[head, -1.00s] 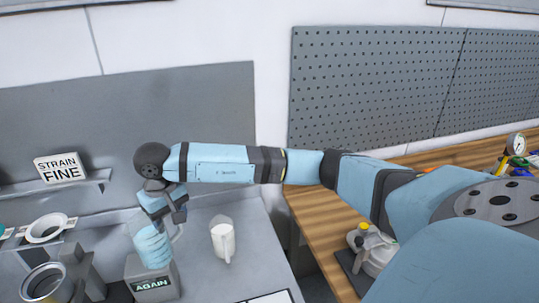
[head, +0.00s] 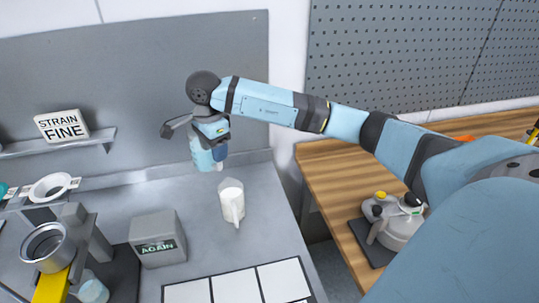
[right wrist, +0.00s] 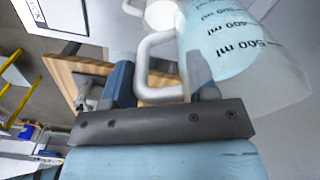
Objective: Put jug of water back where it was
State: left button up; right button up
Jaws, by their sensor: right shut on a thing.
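The jug of water (head: 202,156) is a clear jug with light blue water, held in the air above the back of the grey bench. My right gripper (head: 217,142) is shut on it. In the right wrist view the jug (right wrist: 235,45) shows ml marks, and its pale handle (right wrist: 145,65) is between the fingers of my right gripper (right wrist: 160,85). Part of the jug is hidden behind the gripper in the head view. My left gripper is not in view.
A jug with white contents (head: 232,203) stands on the bench below and right of the held jug. A grey "AGAIN" block (head: 157,240) stands front left. Strainers (head: 50,187) and a "STRAIN FINE" sign (head: 62,127) are at left. Bare bench lies around the white jug.

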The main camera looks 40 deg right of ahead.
jog(key=d+n+b, duration=0.4)
jog(key=d+n, duration=0.3)
jog(key=n, duration=1.1)
jog(key=d+n+b, duration=0.3)
jog(key=d+n, duration=0.4)
jog(key=n, duration=1.1)
jog(key=shift+m, duration=0.3)
jog(key=f+p, duration=0.1)
jog(key=f, duration=0.9)
jog(key=f+p, duration=0.1)
jog(key=f, duration=0.9)
jog(key=shift+s+d, duration=0.1)
jog(key=shift+d, duration=0.1)
jog(key=shift+f, duration=0.1)
jog(key=o, duration=1.3)
jog(key=shift+o, duration=0.2)
